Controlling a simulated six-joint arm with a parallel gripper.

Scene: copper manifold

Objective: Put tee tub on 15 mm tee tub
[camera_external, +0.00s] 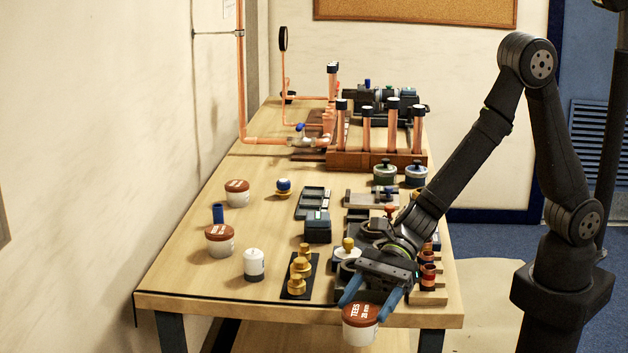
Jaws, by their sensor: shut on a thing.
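A white tub with a brown-red lid (361,328) hangs between the blue fingers of my gripper (367,303), at the table's near edge. Its lid reads "TEES" with a size below that looks like 28 mm. My gripper is shut on this tub, which looks upright or slightly tilted. Two similar tubs with brown-red lids stand on the left side of the table: a nearer one (220,243) and a farther one (237,195). Their lid labels are too small to read, so I cannot tell which is the 15 mm tee tub.
A blue cylinder (218,213) stands between the two left tubs. A white-and-black container (253,265) and a black strip with brass fittings (300,275) lie nearer. The copper manifold (375,130) stands at the back. Bare tabletop (180,275) shows at the front left.

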